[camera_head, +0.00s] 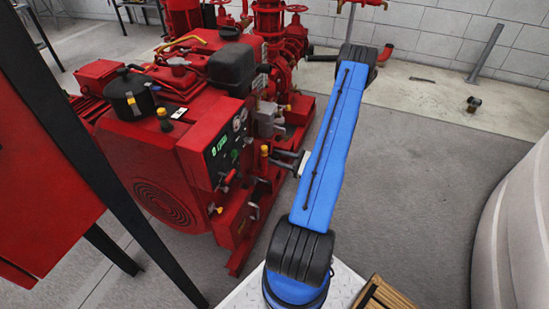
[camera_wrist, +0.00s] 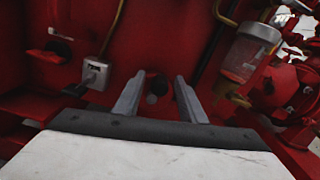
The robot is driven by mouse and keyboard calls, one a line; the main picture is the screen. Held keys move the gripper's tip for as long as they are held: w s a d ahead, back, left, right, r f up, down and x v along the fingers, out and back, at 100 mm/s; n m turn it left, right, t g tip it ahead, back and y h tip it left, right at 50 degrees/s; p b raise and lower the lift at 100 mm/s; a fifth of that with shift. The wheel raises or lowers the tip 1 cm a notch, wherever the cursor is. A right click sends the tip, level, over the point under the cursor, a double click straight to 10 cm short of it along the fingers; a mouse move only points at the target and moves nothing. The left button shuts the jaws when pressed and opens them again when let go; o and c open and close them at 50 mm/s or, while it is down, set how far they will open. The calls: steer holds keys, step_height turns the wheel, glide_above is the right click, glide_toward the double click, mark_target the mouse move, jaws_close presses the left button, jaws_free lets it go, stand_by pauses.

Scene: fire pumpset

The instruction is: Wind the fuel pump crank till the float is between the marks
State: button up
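In the wrist view my gripper (camera_wrist: 160,80) is open, its two grey fingers apart and pointing at the red pumpset (camera_wrist: 120,40). A small dark round knob (camera_wrist: 152,98) shows between the fingers with gaps around it; I cannot tell whether it is the crank's grip. A clear bowl with a metal top (camera_wrist: 245,55) and reddish contents is at the upper right; I cannot make out a float or marks. In the head view my gripper (camera_head: 298,163) is at the right side of the red engine (camera_head: 150,160), its fingertips partly hidden.
A control panel (camera_head: 226,145) with a green display is left of my gripper. A yellow pipe (camera_wrist: 115,28) and a grey switch box (camera_wrist: 95,72) are near the fingers. A red cabinet (camera_head: 40,170) stands left. Open floor (camera_head: 420,170) lies to the right.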

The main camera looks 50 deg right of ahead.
steer(key=shift+x, duration=0.8)
jaws_close()
steer(key=shift+d+m, duration=0.1)
steer(key=shift+m, duration=0.2)
